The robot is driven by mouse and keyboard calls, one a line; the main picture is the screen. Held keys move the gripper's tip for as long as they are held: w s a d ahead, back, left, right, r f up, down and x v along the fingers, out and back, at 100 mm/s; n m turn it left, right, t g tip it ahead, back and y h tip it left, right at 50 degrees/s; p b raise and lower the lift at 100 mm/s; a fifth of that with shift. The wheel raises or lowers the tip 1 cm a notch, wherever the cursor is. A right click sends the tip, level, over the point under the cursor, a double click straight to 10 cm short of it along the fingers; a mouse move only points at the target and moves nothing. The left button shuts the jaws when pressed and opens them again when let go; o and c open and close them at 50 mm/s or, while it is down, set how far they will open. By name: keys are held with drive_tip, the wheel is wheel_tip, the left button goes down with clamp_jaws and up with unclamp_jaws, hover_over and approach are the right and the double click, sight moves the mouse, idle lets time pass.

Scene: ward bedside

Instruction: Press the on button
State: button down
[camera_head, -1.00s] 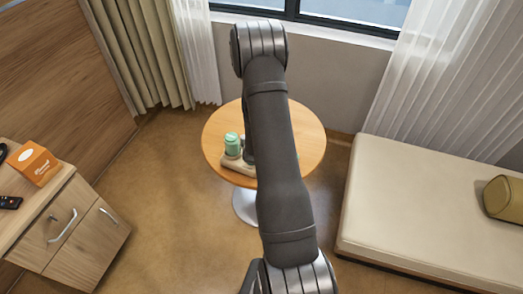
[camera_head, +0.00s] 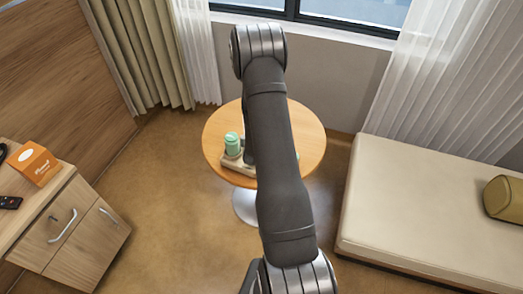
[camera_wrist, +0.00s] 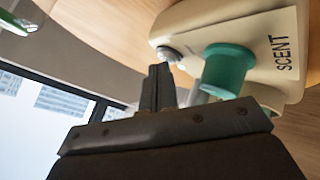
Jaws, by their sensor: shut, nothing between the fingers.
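The beige device (camera_wrist: 262,48) marked SCENT fills the upper right of the wrist view, tilted in the picture. A teal cylinder (camera_wrist: 228,66) stands out from it. Beside the cylinder is a small round silver button (camera_wrist: 169,53) on the device's face. My gripper (camera_wrist: 161,70) is shut and empty, its fingertips right by the silver button; I cannot tell whether they touch it. In the head view the device's beige base (camera_head: 236,163) and green bottle (camera_head: 232,146) show on the round table, partly behind my arm. My gripper is hidden there.
The round wooden table (camera_head: 216,119) stands below the window. A bedside cabinet (camera_head: 50,232) with an orange box (camera_head: 36,162) and a dark remote (camera_head: 9,202) is at left. A cream daybed (camera_head: 415,198) is at right. Floor between is clear.

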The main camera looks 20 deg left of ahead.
idle(0.4)
drive_tip(key=shift+r, duration=0.8)
drive_tip(key=shift+r, duration=2.5)
drive_tip(key=shift+f, duration=0.1)
wheel_tip(320, 180, up, 4)
drive_tip(key=shift+r, duration=0.1)
